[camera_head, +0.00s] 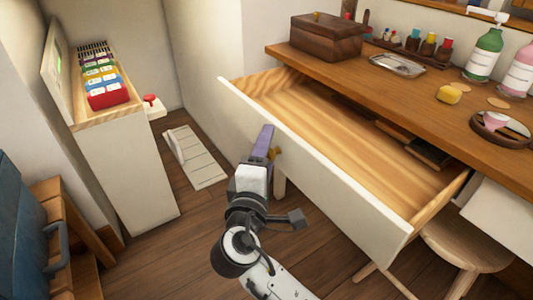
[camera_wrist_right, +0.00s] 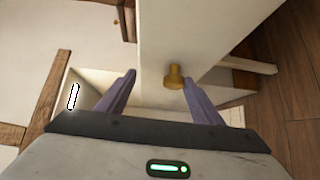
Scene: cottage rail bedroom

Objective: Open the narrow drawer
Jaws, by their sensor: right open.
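A drawer (camera_head: 330,158) with a white front and bare wood inside stands pulled out from under the wooden counter. A few dark flat items lie at its back right. A brass knob (camera_head: 276,153) on its front shows beside my right gripper (camera_head: 266,142). The knob is not clasped. My left gripper is not in view.
The counter (camera_head: 390,90) bears a wooden box (camera_head: 327,38), a metal tray (camera_head: 398,65), bottles and a yellow block (camera_head: 449,94). A stool (camera_head: 465,243) stands below at right. A white cabinet (camera_head: 125,165) with colored files stands at left. Floor between is mostly clear.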

